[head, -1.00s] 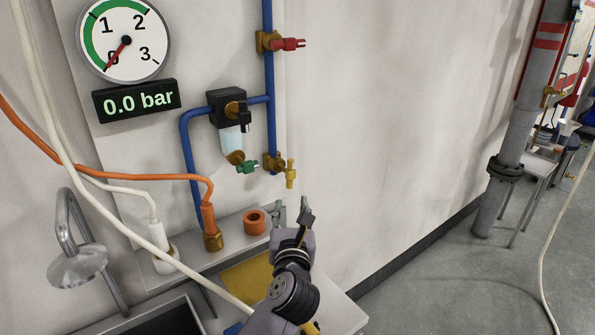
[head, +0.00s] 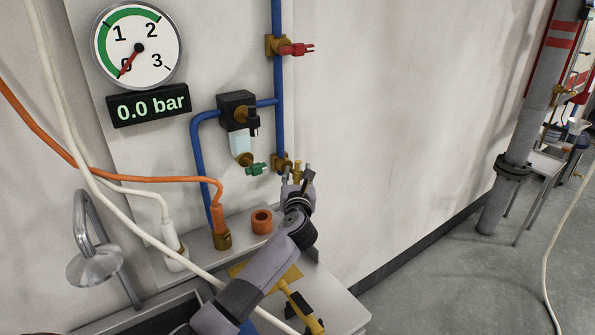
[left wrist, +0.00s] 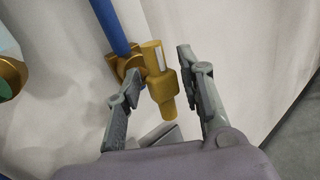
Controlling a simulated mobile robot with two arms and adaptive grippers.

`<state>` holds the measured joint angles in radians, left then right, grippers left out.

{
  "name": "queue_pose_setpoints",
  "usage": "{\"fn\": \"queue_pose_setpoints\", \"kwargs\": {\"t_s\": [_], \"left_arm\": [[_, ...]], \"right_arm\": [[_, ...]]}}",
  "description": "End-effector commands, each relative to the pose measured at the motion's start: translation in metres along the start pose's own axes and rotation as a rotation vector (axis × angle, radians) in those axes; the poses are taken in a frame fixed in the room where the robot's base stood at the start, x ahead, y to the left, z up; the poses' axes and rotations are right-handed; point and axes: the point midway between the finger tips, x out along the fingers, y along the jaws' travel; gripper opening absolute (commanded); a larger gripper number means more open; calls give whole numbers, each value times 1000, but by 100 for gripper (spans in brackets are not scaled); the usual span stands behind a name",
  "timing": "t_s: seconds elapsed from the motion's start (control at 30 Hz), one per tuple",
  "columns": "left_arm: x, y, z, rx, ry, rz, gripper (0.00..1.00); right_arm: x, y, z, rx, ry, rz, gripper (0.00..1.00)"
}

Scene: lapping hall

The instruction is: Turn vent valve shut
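A yellow-handled valve sits at the lower end of the blue pipe (head: 279,110) on the wall. Its handle (left wrist: 160,78) is in the middle of the left wrist view, close to upright and slightly tilted. My left gripper (head: 298,175) is at this valve and partly hides it in the head view. In the left wrist view its two fingers (left wrist: 162,70) are open, one on each side of the handle. A gap shows on the right side; contact on the left side is hard to tell. My right gripper is not in view.
A green handle (head: 256,169) is just left of my gripper, and a red-handled valve (head: 297,49) is above. The gauge (head: 137,47) points near zero; the display (head: 148,104) reads 0.0 bar. An orange ring (head: 262,221) stands on the ledge below. The wall at right is bare.

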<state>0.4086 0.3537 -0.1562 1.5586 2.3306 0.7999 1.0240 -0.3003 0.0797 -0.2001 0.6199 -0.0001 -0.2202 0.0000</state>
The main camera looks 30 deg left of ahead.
Motion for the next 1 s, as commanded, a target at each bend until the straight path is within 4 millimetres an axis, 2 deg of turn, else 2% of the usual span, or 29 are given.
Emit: {"fn": "queue_pose_setpoints", "kwargs": {"t_s": [0.13, 0.43, 1.0], "left_arm": [[8, 0, 0, 0, -1, -1, 36], [10, 0, 0, 0, 0, -1, 36], [10, 0, 0, 0, 0, -1, 0]], "right_arm": [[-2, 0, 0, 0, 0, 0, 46], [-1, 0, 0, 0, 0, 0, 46], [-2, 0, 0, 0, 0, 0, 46]]}}
